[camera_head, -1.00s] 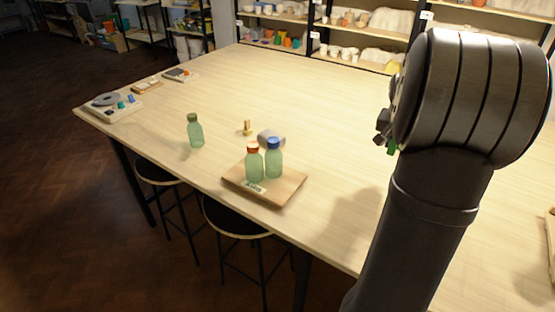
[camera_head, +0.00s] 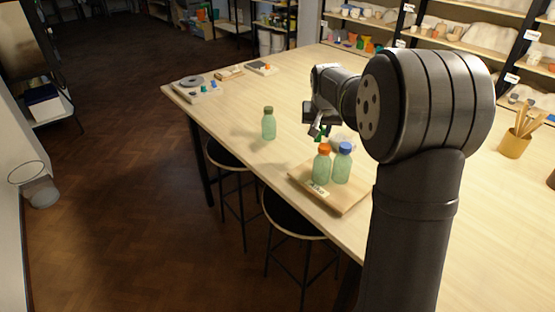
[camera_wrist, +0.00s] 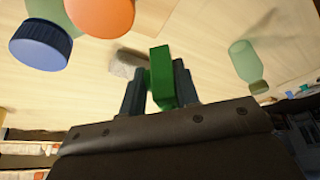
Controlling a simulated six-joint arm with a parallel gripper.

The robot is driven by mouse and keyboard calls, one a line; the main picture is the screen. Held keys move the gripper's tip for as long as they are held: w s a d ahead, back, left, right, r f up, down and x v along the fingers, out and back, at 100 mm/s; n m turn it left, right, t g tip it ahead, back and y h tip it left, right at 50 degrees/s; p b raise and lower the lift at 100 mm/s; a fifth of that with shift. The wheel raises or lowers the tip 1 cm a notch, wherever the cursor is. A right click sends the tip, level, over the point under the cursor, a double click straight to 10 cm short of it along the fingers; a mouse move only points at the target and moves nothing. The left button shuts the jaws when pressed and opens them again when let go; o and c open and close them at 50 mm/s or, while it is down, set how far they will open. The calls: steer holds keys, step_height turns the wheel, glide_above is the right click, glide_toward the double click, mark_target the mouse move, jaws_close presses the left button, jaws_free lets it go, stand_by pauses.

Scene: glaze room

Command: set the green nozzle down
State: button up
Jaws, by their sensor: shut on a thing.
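My gripper (camera_head: 318,130) is shut on the green nozzle (camera_wrist: 161,76), a blocky green piece standing between the two dark fingers in the wrist view. In the head view only a little of its green shows at the fingertips, above the table behind the wooden board. The gap beneath it cannot be judged. The board (camera_head: 345,205) bears a green bottle with an orange cap (camera_head: 324,148) and one with a blue cap (camera_head: 345,148). In the wrist view the orange cap (camera_wrist: 103,14) and blue cap (camera_wrist: 40,46) are at upper left.
A grey block (camera_wrist: 126,63) lies on the table near the nozzle. A green bottle with a dark cap (camera_head: 269,125) stands alone to the left; it also shows in the wrist view (camera_wrist: 244,60). The table (camera_head: 300,85) is clear behind my gripper. A brush pot (camera_head: 514,144) stands right.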

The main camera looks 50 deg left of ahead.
steer(key=s+a+f, duration=0.2)
steer(key=a, duration=0.1)
steer(key=s+a+f, duration=0.2)
steer(key=a, duration=0.2)
steer(key=s+a+f, duration=0.2)
steer(key=a+f, duration=0.1)
steer(key=a, duration=0.1)
steer(key=shift+s, duration=0.25)
steer(key=shift+a+f, duration=0.1)
steer(key=shift+f, duration=1.95)
steer(key=shift+f, duration=0.15)
steer(key=o, duration=1)
steer(key=shift+c, duration=0.2)
steer(key=v, duration=1.2)
